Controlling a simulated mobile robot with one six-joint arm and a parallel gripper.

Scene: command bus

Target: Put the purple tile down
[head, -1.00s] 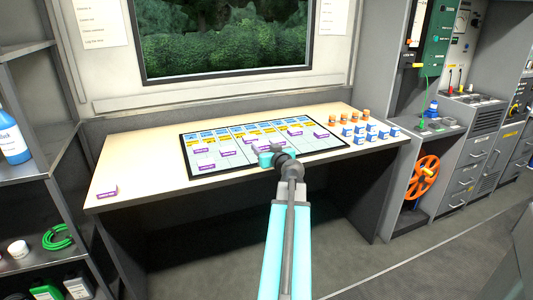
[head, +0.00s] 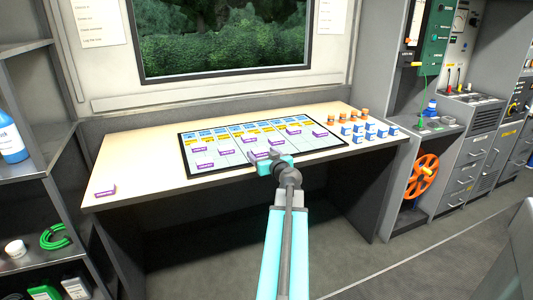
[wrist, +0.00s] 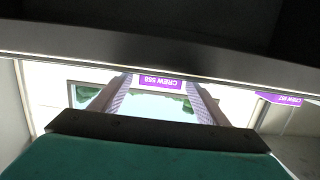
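My gripper (head: 272,159) is over the front edge of the dark-framed board (head: 187,157). In the wrist view its two fingers (wrist: 160,88) stand apart, with padded inner faces showing. A purple tile marked CREW 558 (wrist: 160,82) shows between and just beyond the fingertips, with what looks like a narrow gap on each side. It appears to lie on the board, though contact is hard to tell. In the head view a purple tile (head: 258,156) shows just beyond the gripper. Another purple tile, CREW 557 (wrist: 284,98), lies off to the right in the wrist view.
Several other purple tiles lie on the board, among them one at its left (head: 204,166). One loose purple tile (head: 105,191) sits at the desk's left front. Blue blocks (head: 369,127) and orange pieces (head: 352,116) stand right of the board. The desk's left side (head: 140,165) is mostly clear.

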